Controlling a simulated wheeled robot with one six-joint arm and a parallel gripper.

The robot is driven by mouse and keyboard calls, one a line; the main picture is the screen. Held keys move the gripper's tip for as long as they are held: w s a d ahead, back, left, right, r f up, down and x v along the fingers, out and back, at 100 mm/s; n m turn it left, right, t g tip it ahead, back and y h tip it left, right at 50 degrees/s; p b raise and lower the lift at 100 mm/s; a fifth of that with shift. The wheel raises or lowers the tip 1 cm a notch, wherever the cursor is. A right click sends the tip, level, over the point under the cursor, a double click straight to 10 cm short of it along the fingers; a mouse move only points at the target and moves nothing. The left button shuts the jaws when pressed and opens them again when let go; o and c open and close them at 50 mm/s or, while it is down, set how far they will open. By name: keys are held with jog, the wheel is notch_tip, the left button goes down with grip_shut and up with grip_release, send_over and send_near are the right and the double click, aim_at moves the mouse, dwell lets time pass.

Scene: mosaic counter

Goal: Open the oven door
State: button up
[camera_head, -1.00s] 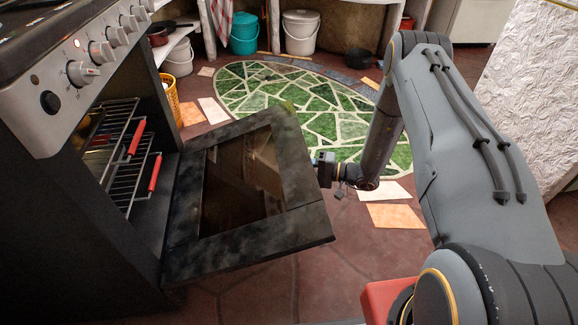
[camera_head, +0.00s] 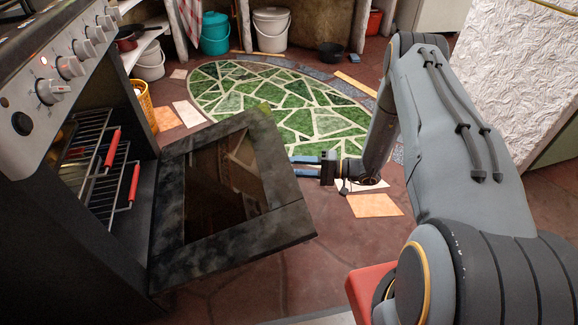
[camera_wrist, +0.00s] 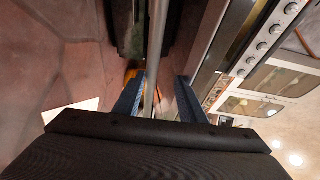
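The oven (camera_head: 60,220) stands at the left in the head view. Its door (camera_head: 170,240) is swung far down and out, with a dark glass pane, and the racks inside show. My gripper (camera_head: 293,166) is just beyond the door's outer right edge, its two blue fingers apart with a gap between them. In the wrist view my fingers (camera_wrist: 161,77) are open, and a grey metal bar (camera_wrist: 157,50), seemingly the door handle, runs lengthwise between them. I cannot tell whether it touches a finger. The handle is hidden in the head view.
Racks with red-handled ends (camera_head: 112,148) sit in the oven. A green mosaic (camera_head: 290,105) covers the floor beyond. A white textured block (camera_head: 515,80) is at the right. Floor beyond the door is mostly clear.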

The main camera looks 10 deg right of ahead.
jog(key=v, duration=0.9)
jog(key=shift+r+p, duration=0.2)
jog(key=shift+p, duration=0.2)
dwell(0.4)
jog(key=shift+a, duration=0.1)
dwell(0.5)
